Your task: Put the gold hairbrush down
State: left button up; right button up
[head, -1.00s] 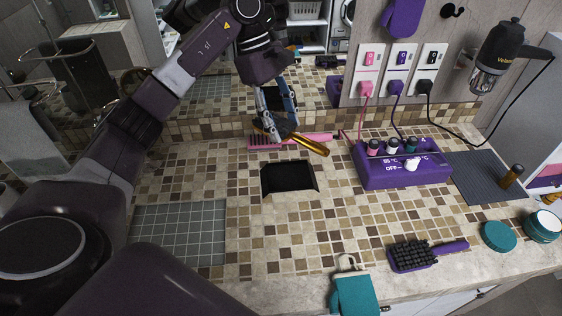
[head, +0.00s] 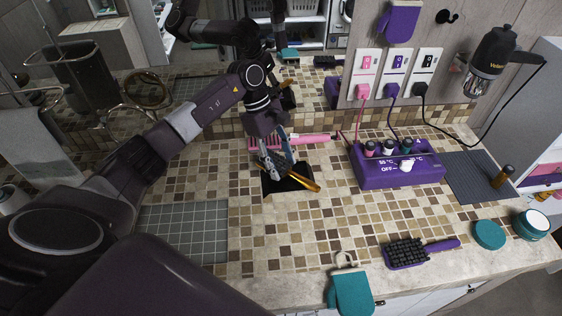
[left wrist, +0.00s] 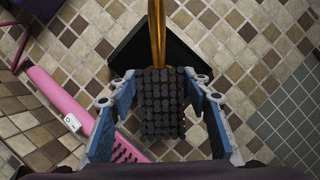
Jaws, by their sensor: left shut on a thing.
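My left gripper (head: 272,164) is shut on the gold hairbrush (head: 304,179) around its dark bristled head. The gold handle sticks out toward the front right in the head view. In the left wrist view the black bristles (left wrist: 160,105) sit between the blue finger pads, and the gold handle (left wrist: 157,30) points to the top. The brush is over the black square tray (head: 275,190), partly covering it; the tray also shows in the left wrist view (left wrist: 195,62). I cannot tell whether the brush touches it. My right gripper is not in view.
A pink hair tool (head: 312,138) lies just behind the gripper. A purple control box (head: 400,175) stands right of the tray. A grey grid mat (head: 182,232) lies at left.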

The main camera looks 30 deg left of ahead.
pick_arm(q)
jog(key=o, duration=0.9)
jog(key=shift+s+f, duration=0.1)
jog(key=shift+f, duration=0.05)
jog(key=o, duration=0.4)
jog(key=shift+a+r, duration=0.15)
jog(key=shift+r, duration=0.15)
jog(key=b+v, duration=0.4)
jog(key=v, duration=0.7)
jog(key=shift+w+r, duration=0.2)
jog(key=shift+r, duration=0.05)
